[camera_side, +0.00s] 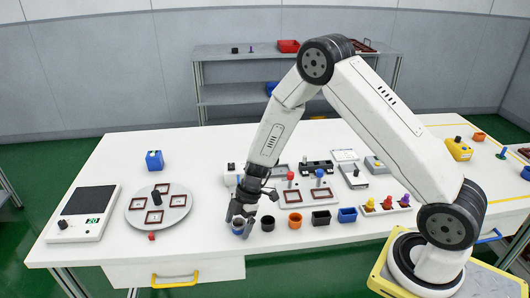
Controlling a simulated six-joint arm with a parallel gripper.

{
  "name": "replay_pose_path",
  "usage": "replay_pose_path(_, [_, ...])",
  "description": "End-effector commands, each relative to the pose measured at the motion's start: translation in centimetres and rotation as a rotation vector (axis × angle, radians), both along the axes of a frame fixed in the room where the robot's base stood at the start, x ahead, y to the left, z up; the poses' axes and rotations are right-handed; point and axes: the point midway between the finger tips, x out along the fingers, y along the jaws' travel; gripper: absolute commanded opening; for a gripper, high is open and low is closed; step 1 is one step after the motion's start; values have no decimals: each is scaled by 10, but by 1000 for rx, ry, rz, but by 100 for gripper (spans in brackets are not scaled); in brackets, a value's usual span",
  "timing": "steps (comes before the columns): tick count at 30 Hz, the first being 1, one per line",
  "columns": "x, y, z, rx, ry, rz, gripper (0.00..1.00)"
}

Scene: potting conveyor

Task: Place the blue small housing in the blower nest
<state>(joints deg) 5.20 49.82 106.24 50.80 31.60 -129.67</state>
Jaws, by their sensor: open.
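A small round blue housing (237,231) stands at the left end of a row near the table's front edge. My gripper (240,219) points down right over it, with its fingers at the rim. It is open; I cannot tell whether the fingers touch the housing. The gripper hides part of it. A larger rectangular blue housing (347,215) stands at the row's right end. I cannot tell for certain which fixture is the blower nest; a small white device (231,178) stands behind my gripper, partly hidden by my arm.
Black round (267,224), orange (295,220) and black square (321,218) housings stand close to the right. A plate with red-framed nests (308,198) lies behind. A round turntable (181,198), a scale (101,205) and a blue box (154,161) are at left.

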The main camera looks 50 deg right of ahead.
Motion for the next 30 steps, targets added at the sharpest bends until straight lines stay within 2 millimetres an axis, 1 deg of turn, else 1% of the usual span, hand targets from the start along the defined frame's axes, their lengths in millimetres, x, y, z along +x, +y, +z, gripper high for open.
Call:
replay_pose_path(2, [0,0,0,0,0,0,98])
replay_pose_path(3, [0,0,0,0,0,0,85])
replay_pose_path(5, [0,0,0,0,0,0,66])
replay_pose_path(6, [0,0,0,0,0,0,53])
replay_pose_path(8, [0,0,0,0,0,0,34])
replay_pose_path(9, [0,0,0,0,0,0,22])
replay_pose_path(11, [0,0,0,0,0,0,2])
replay_pose_path(12, [0,0,0,0,0,0,0])
replay_pose_path(22, [0,0,3,0,-1,0,0])
replay_pose_path(26, [0,0,10,0,-1,1,0])
replay_pose_path(30, [0,0,23,1,-2,1,0])
